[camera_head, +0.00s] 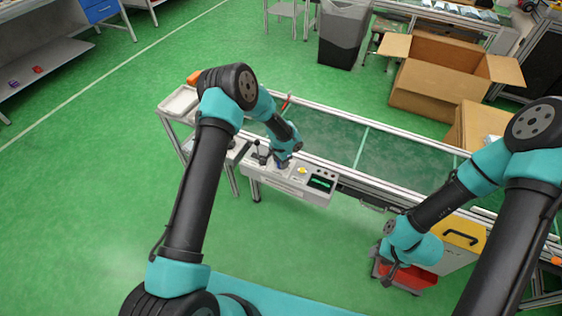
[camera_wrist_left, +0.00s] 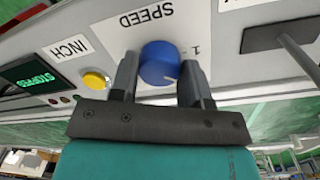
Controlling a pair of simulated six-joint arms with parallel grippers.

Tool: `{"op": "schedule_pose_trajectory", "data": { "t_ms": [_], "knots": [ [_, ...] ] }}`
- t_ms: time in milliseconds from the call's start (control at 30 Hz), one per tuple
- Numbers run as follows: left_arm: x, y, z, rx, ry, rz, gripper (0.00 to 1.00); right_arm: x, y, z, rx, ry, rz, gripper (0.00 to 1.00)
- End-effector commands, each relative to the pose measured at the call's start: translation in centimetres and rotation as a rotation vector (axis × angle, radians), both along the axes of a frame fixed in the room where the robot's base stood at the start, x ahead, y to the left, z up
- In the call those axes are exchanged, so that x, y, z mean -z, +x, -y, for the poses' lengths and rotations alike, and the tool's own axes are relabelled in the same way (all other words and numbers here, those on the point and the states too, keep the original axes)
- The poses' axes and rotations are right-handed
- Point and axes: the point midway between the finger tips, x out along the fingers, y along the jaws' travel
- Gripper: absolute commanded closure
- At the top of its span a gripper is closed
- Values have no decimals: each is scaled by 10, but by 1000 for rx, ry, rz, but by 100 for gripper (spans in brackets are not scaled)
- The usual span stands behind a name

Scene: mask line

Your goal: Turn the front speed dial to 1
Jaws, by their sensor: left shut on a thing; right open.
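The blue speed dial (camera_wrist_left: 159,63) sits on the light grey control panel (camera_head: 258,178) below the label "SPEED" in the left wrist view. A white pointer mark shows on its lower right side, and part of a scale with a "1" is visible right of it. My left gripper (camera_wrist_left: 160,75) has its two dark fingers on either side of the dial, shut on it. In the head view the left gripper (camera_head: 279,162) is at the panel and mostly covers the dial. My right gripper (camera_head: 388,277) is open, hanging low at the right, away from the panel.
A yellow button (camera_wrist_left: 95,80) labelled "INCH" and a green-lit display (camera_wrist_left: 28,80) reading "STOPPED" are beside the dial. A dark lever (camera_wrist_left: 285,38) is on the other side. The conveyor (camera_head: 335,138) runs behind the panel. A red bin (camera_head: 415,279) is near my right gripper.

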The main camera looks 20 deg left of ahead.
Motion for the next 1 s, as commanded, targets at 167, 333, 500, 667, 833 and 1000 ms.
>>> {"op": "schedule_pose_trajectory", "data": {
  "t_ms": [167, 333, 500, 667, 833, 1000],
  "knots": [
    [-1, 0, 0, -167, 0, 1, 81, 0, 0, 0, 0, 0, 0, 57],
    [0, -1, 0, -327, 0, 0, 81, 0, 0, 0, 0, 0, 0, 57],
    [0, -1, 0, -472, 0, 0, 81, 0, 0, 0, 0, 0, 0, 57],
    [0, -1, 0, -578, 0, 1, 81, 0, 0, 0, 0, 0, 0, 57],
    [0, -1, 0, -650, 0, 0, 81, 0, 0, 0, 0, 0, 0, 57],
    [0, -1, 0, -681, 0, 0, 81, 0, 0, 0, 0, 0, 0, 57]
  ]
}}
